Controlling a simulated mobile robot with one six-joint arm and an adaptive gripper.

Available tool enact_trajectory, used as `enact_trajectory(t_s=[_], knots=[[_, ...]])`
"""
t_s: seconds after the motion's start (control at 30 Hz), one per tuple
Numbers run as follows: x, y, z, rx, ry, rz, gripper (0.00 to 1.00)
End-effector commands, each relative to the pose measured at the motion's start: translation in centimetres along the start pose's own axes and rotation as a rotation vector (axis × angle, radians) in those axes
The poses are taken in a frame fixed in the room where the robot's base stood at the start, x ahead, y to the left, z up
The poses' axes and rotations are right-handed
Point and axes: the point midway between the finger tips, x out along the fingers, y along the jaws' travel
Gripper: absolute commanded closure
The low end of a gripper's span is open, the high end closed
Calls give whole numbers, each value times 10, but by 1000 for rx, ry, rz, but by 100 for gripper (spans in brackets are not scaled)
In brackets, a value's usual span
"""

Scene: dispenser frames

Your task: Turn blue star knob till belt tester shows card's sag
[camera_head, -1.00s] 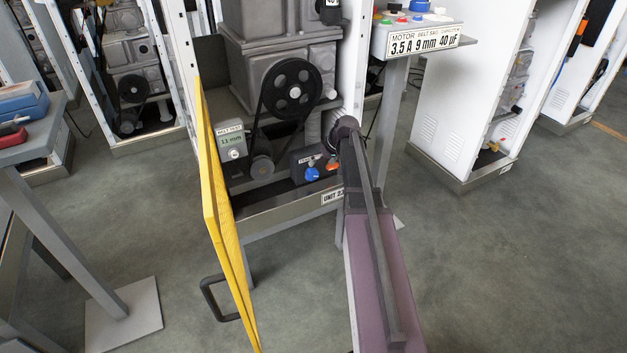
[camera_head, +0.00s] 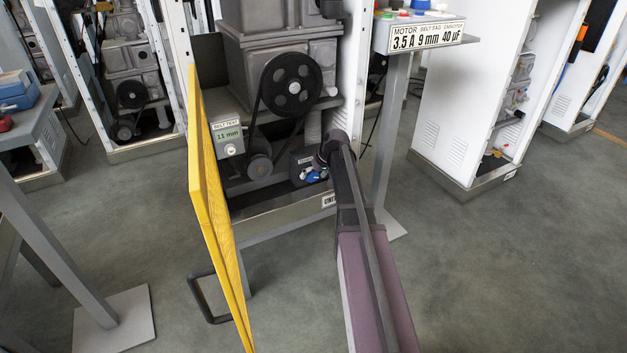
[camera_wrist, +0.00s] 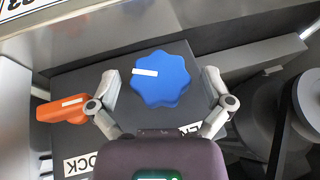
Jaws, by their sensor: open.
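The blue star knob (camera_wrist: 160,82), with a white mark, sits on a dark box in the wrist view. My gripper (camera_wrist: 161,90) is open, with one finger on each side of the knob; whether they touch it I cannot tell. The knob also shows in the head view (camera_head: 314,175), partly hidden by my arm. The belt tester (camera_head: 229,139) at left of the belt reads 11 mm on its green screen. The card (camera_head: 426,38) reads 3.5 A, 9 mm belt sag, 40 µF.
An orange lever (camera_wrist: 66,110) marked by a "LOCK" label is beside the knob. The black belt pulley (camera_head: 291,86) is above. A yellow door (camera_head: 212,210) stands open at left. A grey stand (camera_head: 391,130) holds the card at right.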

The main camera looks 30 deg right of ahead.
Motion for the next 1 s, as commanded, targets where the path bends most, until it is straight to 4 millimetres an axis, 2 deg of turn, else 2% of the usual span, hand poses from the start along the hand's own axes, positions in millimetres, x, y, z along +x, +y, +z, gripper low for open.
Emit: enact_trajectory(t_s=[0.37,0.4,0.63,0.67,1.0], knots=[[2,0,0,0,0,0,0],[2,0,0,0,0,0,3],[2,0,0,0,0,0,71],[2,0,0,0,0,0,75],[3,1,0,10,-1,-22,75]])
